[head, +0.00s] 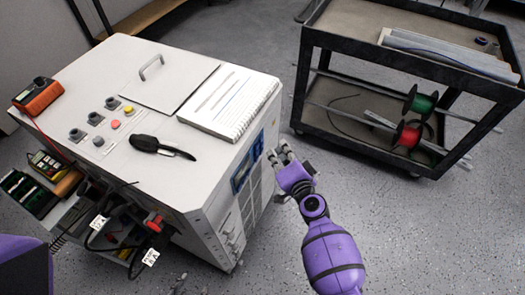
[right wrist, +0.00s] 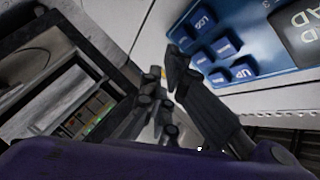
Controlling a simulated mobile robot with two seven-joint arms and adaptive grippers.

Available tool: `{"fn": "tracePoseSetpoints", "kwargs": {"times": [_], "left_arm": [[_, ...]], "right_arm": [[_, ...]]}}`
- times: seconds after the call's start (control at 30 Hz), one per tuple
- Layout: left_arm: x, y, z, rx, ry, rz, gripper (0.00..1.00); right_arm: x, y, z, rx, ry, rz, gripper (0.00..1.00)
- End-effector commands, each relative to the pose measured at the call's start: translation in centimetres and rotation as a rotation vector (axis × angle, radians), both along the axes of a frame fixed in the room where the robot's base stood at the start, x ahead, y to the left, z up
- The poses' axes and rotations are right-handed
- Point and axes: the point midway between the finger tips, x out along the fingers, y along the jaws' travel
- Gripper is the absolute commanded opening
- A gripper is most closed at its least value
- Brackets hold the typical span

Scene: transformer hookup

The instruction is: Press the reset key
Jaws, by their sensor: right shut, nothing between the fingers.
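A blue keypad panel with several raised blue keys (right wrist: 226,47) fills the upper right of the right wrist view. Legends on some keys read like LOG and UP; I cannot make out which key is reset. In the head view the keys (head: 257,146) show on the front side of the white cabinet (head: 232,195). My right gripper (head: 283,154) is shut and empty, just in front of this side. In the right wrist view, its fingers (right wrist: 166,78) are close to the lower left keys; I cannot tell whether they touch.
A dark cart (head: 312,38) with green and red spools (head: 408,135) stands at right. Grey floor lies between.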

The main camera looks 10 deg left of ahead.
Motion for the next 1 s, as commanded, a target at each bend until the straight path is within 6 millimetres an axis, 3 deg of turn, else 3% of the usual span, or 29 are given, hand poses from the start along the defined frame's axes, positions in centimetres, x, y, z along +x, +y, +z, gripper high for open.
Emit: {"fn": "tracePoseSetpoints", "kwargs": {"times": [1.0], "left_arm": [[-0.1,0.0,-0.1,0.0,0.002,0.0,0.37]], "right_arm": [[0.4,1.2,0.0,0.001,0.0,0.0,0.0]]}}
